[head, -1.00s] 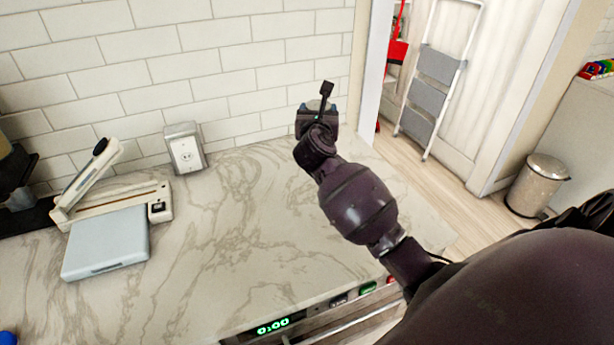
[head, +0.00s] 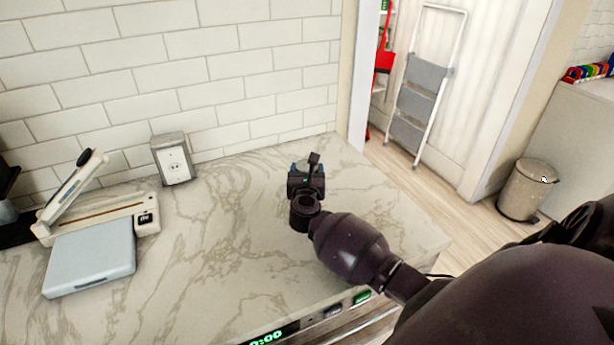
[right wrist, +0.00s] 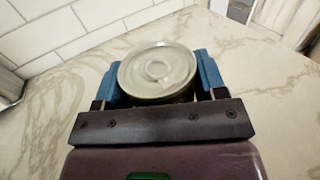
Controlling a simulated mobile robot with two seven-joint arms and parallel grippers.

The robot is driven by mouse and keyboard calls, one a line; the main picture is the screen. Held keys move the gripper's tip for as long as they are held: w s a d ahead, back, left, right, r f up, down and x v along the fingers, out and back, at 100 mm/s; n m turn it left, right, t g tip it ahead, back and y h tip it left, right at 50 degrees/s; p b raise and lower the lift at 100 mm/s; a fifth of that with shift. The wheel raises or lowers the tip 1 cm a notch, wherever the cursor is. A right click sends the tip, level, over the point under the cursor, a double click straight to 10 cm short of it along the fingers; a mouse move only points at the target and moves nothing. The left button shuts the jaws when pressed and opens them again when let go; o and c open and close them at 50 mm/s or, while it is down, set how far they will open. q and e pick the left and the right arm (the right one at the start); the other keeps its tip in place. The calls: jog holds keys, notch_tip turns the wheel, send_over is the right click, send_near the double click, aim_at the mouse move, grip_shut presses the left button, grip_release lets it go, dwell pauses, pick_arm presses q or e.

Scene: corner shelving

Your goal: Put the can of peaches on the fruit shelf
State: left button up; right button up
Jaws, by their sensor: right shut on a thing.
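A can (right wrist: 157,70) with a silver metal lid shows in the right wrist view, between the two blue fingers of my right gripper (right wrist: 160,80). The fingers are shut on its sides. Its label is hidden, so I cannot read what it holds. In the head view my right gripper (head: 307,168) is over the far right part of the marble counter, and the can is mostly hidden behind it. I cannot tell whether the can touches the counter. The fruit shelf cannot be made out. My left gripper is out of view.
The marble counter (head: 215,230) is clear around my right gripper. A tiled wall (head: 260,80) runs behind it. Past the counter's right edge are a step ladder (head: 418,95) and a bin (head: 527,190).

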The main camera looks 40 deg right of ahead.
jog(key=shift+f, duration=0.55)
jog(key=shift+f, duration=0.15)
jog(key=o, duration=1.1)
